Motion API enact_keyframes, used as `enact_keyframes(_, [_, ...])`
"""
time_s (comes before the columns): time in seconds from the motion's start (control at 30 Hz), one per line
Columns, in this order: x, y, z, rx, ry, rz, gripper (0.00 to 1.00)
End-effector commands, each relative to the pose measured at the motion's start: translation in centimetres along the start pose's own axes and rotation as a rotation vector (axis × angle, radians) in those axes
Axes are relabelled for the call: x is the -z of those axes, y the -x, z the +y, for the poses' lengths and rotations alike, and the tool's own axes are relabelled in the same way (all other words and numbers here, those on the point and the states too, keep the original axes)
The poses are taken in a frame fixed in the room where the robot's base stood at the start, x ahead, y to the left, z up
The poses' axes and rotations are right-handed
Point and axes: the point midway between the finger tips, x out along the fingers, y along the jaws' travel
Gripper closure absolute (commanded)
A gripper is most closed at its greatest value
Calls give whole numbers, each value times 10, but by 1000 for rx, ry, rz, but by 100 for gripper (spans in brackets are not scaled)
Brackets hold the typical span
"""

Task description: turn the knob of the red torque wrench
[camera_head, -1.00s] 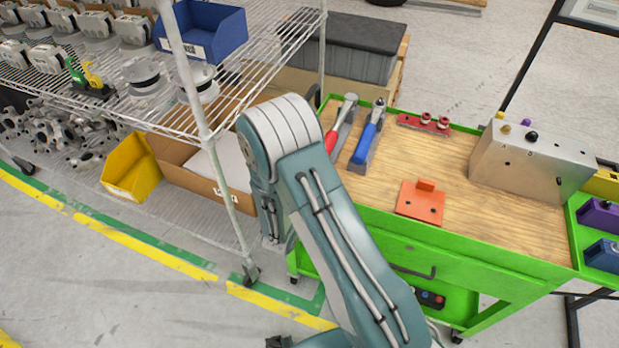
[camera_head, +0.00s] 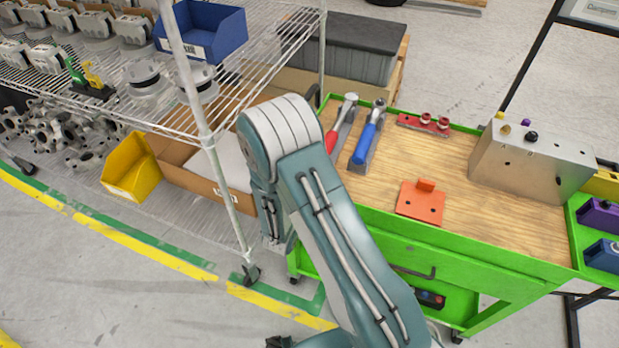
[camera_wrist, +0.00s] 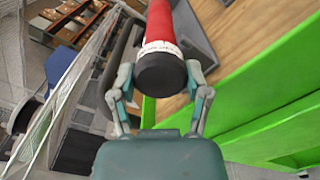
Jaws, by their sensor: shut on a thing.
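The red torque wrench (camera_head: 333,138) lies on its grey holder at the left end of the green cart's wooden top. Its red handle (camera_wrist: 159,18) also shows in the wrist view, with a white marked ring and a black knob (camera_wrist: 161,74) at the near end. My gripper (camera_wrist: 160,77) has one finger on each side of the black knob and is shut on it. In the head view my arm hides the gripper and the knob end of the wrench.
A blue-handled wrench (camera_head: 369,138) lies just right of the red one. An orange block (camera_head: 420,203), a red fixture (camera_head: 424,124) and a metal box (camera_head: 533,160) stand farther right. A wire shelf (camera_head: 236,65) stands close on the left.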

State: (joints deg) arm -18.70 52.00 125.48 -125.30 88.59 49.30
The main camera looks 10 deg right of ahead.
Motion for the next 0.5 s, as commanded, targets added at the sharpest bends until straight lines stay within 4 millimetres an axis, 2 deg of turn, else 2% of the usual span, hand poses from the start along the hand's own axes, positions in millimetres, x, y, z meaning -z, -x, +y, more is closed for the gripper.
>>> enact_keyframes(0.3, [0, 0, -2, 5, 2, 0, 86])
enact_keyframes(0.33, [0, 0, -2, 5, 2, 0, 25])
enact_keyframes(0.37, [0, 0, -2, 5, 2, 0, 11])
enact_keyframes(0.4, [0, 0, -2, 5, 2, 0, 3])
enact_keyframes(0.5, [0, 0, -2, 5, 3, 1, 3])
